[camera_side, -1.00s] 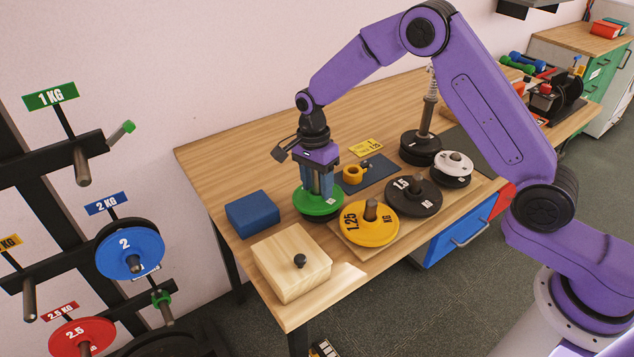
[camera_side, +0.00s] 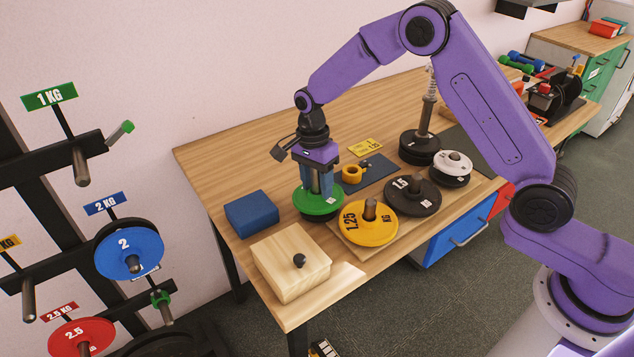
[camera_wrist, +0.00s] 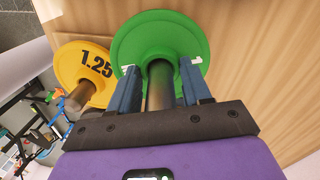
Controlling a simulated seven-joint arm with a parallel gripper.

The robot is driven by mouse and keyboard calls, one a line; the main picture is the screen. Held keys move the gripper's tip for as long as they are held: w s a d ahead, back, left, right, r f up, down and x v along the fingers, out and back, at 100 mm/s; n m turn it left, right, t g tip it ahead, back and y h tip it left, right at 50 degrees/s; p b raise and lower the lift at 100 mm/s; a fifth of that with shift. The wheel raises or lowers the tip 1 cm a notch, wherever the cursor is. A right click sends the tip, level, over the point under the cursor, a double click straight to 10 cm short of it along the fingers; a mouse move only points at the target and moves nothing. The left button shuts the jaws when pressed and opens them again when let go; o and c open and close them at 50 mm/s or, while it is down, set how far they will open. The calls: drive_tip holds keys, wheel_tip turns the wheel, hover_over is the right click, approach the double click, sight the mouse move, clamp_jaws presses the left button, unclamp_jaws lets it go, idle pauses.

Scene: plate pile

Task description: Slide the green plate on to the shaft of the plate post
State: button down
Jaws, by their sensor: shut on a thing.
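The green plate (camera_side: 318,201) lies flat, low over the left part of the bench, with a dark round shape under its near edge. My gripper (camera_side: 318,187) points straight down and is shut on the plate near its centre. In the wrist view the fingers of my gripper (camera_wrist: 160,78) reach the middle of the green plate (camera_wrist: 145,32). A grey-brown shaft (camera_wrist: 160,88), which I take to be the plate post, stands up through the plate's centre between the fingers. How far down the shaft the plate sits is hidden.
The yellow 1.25 plate (camera_side: 370,228) on its shaft is close to the right of the green one. A dark 1.5 plate (camera_side: 414,200) and a white-topped stack (camera_side: 454,164) stand beyond. A blue block (camera_side: 252,214) and wooden box (camera_side: 290,268) are left and front.

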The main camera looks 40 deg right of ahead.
drive_tip(key=shift+w+r, duration=0.1)
drive_tip(key=shift+w, duration=0.05)
drive_tip(key=shift+c, duration=2.2)
unclamp_jaws()
drive_tip(key=r, duration=0.5)
drive_tip(key=w+r, duration=0.1)
drive_tip(key=r, duration=0.5)
drive_tip(key=w+r, duration=0.1)
drive_tip(key=r, duration=0.5)
drive_tip(key=shift+r, duration=0.15)
